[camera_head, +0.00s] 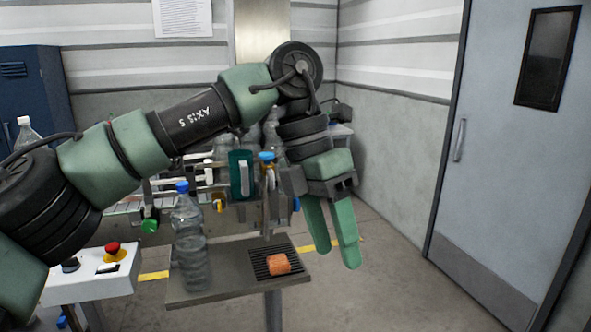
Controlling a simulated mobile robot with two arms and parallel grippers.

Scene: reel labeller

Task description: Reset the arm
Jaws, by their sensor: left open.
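My left arm comes in from the left and arches over the work area. My left gripper (337,258) hangs down at the middle, to the right of a small grey table (224,262). Its two green fingers are apart with nothing visible between them. The right gripper does not show.
On the small table stand a clear bottle with a blue cap (189,245) and an orange roll (278,264) on a black grate. A labelling machine (241,173) stands behind. A control box with a red button (112,248) is at left. Floor near the grey door (515,130) is clear.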

